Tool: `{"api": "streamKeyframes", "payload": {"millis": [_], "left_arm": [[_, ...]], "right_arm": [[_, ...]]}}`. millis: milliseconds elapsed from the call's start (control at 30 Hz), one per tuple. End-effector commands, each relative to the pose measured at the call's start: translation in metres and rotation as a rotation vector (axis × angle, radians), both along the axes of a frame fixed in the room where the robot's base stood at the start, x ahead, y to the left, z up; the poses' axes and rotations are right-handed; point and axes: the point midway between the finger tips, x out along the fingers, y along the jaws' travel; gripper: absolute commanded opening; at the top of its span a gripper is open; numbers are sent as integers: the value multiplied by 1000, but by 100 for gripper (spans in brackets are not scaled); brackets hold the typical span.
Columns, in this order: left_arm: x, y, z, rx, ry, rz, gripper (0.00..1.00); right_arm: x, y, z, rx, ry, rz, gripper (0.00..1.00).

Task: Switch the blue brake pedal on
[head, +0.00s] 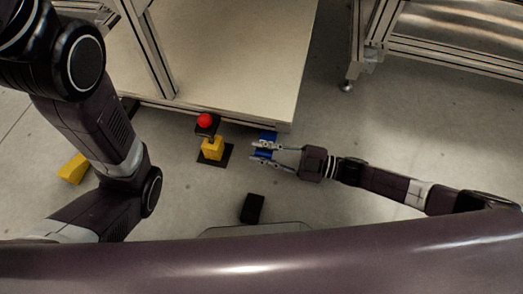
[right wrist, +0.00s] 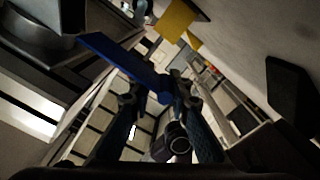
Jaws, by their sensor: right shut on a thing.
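The blue brake pedal (head: 268,136) is low by the floor at the front right corner of the pale platform. In the right wrist view the blue pedal (right wrist: 122,60) is a long flat bar running from upper left to between my fingertips. My right gripper (head: 258,150) reaches in from the right, with its two fingers at the pedal and shut on it. It also shows in the right wrist view (right wrist: 158,97). The fingers hide part of the pedal. My left arm is at the left, but its gripper is out of view.
A red-topped yellow block (head: 213,149) stands on a dark plate just left of the pedal. A black block (head: 252,208) lies on the floor in front. Another yellow block (head: 73,168) is at the left. A metal-framed table (head: 440,62) stands at upper right.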

Motion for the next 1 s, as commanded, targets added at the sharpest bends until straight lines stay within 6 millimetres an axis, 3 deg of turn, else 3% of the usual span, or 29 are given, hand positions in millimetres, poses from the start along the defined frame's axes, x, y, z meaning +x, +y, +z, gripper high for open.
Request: {"api": "streamKeyframes", "payload": {"millis": [567, 1000], "left_arm": [[0, 0, -5, 0, 1, 1, 30], [1, 0, -19, 0, 1, 1, 30]], "right_arm": [[0, -2, -15, -37, -69, -9, 0], [-1, -3, -38, -125, -337, -10, 0]]}}
